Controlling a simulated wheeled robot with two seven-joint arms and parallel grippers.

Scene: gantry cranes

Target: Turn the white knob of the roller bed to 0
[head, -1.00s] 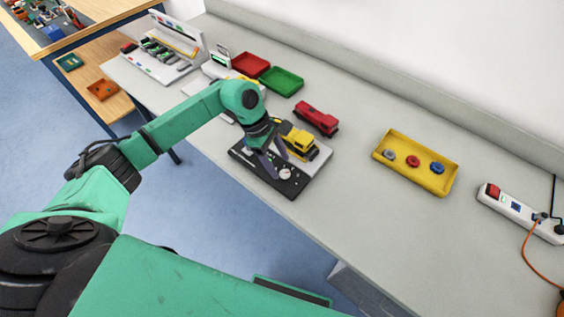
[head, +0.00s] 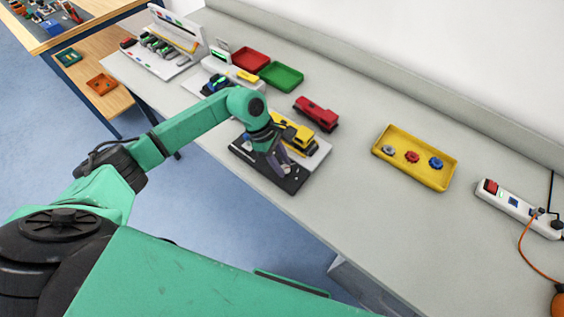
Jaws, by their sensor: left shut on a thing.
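The roller bed (head: 291,184) has a black front panel and stands near the front edge of the bench, with a yellow truck (head: 295,136) on its rear part. My left gripper (head: 285,170) points down at the right part of the black panel and is shut on the white knob. The fingers hide the knob almost fully, so its pointer and the scale cannot be read. My right gripper is not in view.
A red truck (head: 316,113) stands just behind the roller bed. A yellow tray (head: 446,177) with three knob-like pieces and a white power strip (head: 507,200) lie to the right. Red (head: 250,59) and green (head: 281,76) trays are at the back. The bench between the bed and yellow tray is clear.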

